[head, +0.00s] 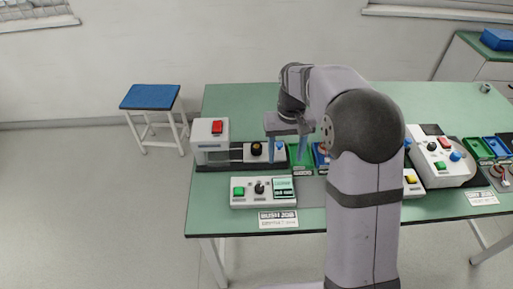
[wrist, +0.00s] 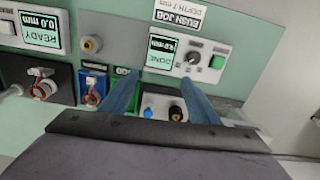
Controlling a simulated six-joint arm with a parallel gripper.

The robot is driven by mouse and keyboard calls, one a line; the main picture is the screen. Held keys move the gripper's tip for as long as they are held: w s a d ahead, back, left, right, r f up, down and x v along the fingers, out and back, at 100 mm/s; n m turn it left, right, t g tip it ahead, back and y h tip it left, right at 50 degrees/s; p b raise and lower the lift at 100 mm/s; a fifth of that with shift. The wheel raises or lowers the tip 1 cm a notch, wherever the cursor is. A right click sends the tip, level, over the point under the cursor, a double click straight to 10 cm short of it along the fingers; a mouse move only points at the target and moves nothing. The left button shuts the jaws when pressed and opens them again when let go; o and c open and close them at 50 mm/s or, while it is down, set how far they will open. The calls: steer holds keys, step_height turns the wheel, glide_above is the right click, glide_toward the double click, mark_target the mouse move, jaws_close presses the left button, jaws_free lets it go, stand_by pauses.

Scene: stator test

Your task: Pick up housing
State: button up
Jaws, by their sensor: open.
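What looks like the housing is a small dark round part with a brass-coloured centre (head: 257,148), on the pale block of the press at the left of the table. It also shows in the wrist view (wrist: 175,113), near the right finger and partly cut off by my gripper body. My gripper (head: 286,154) has two blue fingers pointing down, spread apart with nothing visible between them. It is over the right end of the press, to the right of the dark part. In the wrist view the fingers (wrist: 158,88) straddle the press end. Their height above it is unclear.
A blue button (head: 279,146) sits beside the dark part. The control box (head: 263,192) with a green button and a lit display stands in front of the press. Green and blue trays (wrist: 93,86) lie beside the press. A brass-coloured ring part (wrist: 92,45) stands nearby.

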steer(key=w+a+f, duration=0.1)
steer(key=w+a, duration=0.3)
steer(key=w, duration=0.5)
glide_above(257, 146)
steer(key=s+d, duration=0.1)
step_height(257, 146, down, 2)
steer(key=shift+f+n+p, duration=0.25)
steer(key=shift+n+p, duration=0.15)
steer(key=shift+w+a+f, duration=0.35)
steer(key=shift+a+f, duration=0.1)
steer(key=shift+a, duration=0.05)
steer(key=shift+f, duration=1.05)
steer(key=shift+w+a+f+p, duration=0.1)
steer(key=shift+f+p, duration=0.55)
steer(key=shift+f, duration=0.65)
steer(key=shift+w+f+p, duration=0.1)
steer(key=shift+f+p, duration=0.55)
steer(key=shift+f, duration=0.65)
steer(key=c, duration=1.3)
steer(key=shift+r, duration=0.1)
